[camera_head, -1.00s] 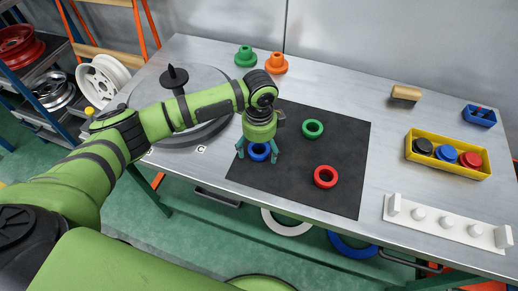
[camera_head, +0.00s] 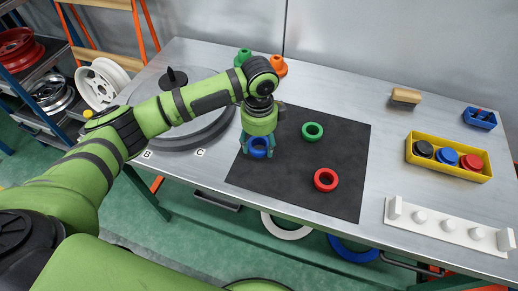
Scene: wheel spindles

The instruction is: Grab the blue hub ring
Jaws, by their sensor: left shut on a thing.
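The blue hub ring (camera_head: 258,147) is at the left part of the black mat (camera_head: 290,185) in the head view. My left gripper (camera_head: 258,149) points down over it, its teal fingers closed on the ring's sides. Part of the ring is hidden by the fingers, and I cannot tell whether it is clear of the mat. A green ring (camera_head: 312,131) and a red ring (camera_head: 326,180) lie on the mat to the right. My right gripper is not in view.
A round grey turntable (camera_head: 190,110) with a black spindle stands at left. Green (camera_head: 243,57) and orange (camera_head: 279,66) flanged pieces are behind. At right are a yellow tray (camera_head: 450,172) of black, blue and red pieces, a white pegged rack (camera_head: 445,225) and a blue box (camera_head: 480,118).

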